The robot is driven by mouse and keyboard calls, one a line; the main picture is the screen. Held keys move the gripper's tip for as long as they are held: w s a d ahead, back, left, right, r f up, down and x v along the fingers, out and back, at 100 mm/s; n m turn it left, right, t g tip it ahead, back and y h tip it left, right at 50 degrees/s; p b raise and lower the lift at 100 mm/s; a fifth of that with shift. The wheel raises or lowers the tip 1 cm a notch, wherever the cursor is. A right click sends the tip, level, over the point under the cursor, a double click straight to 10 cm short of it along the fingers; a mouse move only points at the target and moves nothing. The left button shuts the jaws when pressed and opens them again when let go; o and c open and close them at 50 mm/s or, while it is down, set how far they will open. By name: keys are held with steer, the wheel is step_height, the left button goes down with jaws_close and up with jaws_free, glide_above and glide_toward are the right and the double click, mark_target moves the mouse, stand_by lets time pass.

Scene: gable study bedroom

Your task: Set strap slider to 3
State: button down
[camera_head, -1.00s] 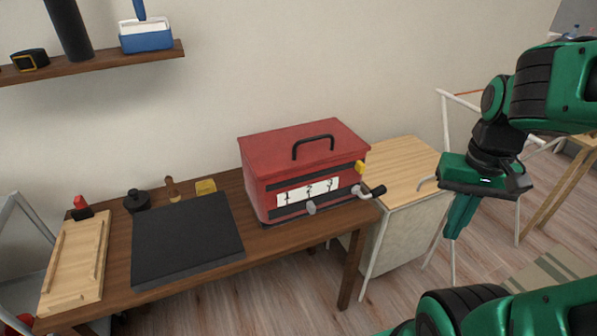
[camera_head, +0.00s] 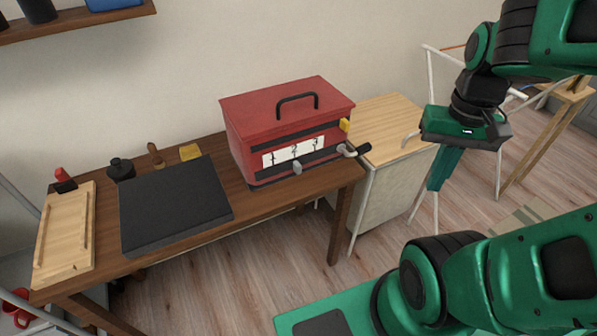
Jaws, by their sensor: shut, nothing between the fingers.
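A red box (camera_head: 240,128) with a black top handle stands on the right part of the brown wooden table. Its front has dark straps and a white label (camera_head: 293,150) marked 1, 2 and 3. A grey slider knob (camera_head: 297,167) sits just below the label, near the 2. A crank-like lever with a dark grip (camera_head: 356,152) sticks out at the box's right front corner, below a yellow piece (camera_head: 344,125). My gripper (camera_head: 436,187) is shut and empty, pointing down in the air to the right of the box, well apart from it.
A dark slab (camera_head: 175,204) and a light wooden board (camera_head: 66,232) lie on the table (camera_head: 264,201) left of the box. A cabinet with a light wood top (camera_head: 390,125) stands right of the table. A wall shelf (camera_head: 75,22) hangs at upper left.

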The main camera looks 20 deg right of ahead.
steer(key=c, duration=2.1)
jaws_free()
steer(key=shift+s+r, duration=0.1)
steer(key=shift+s, duration=0.1)
steer(key=o, duration=0.4)
steer(key=shift+w+r, duration=0.1)
steer(key=n+t, duration=0.5)
steer(key=n, duration=0.3)
glide_toward(298, 164)
steer(key=shift+x, duration=4.15)
steer(key=shift+c, duration=0.7)
jaws_close()
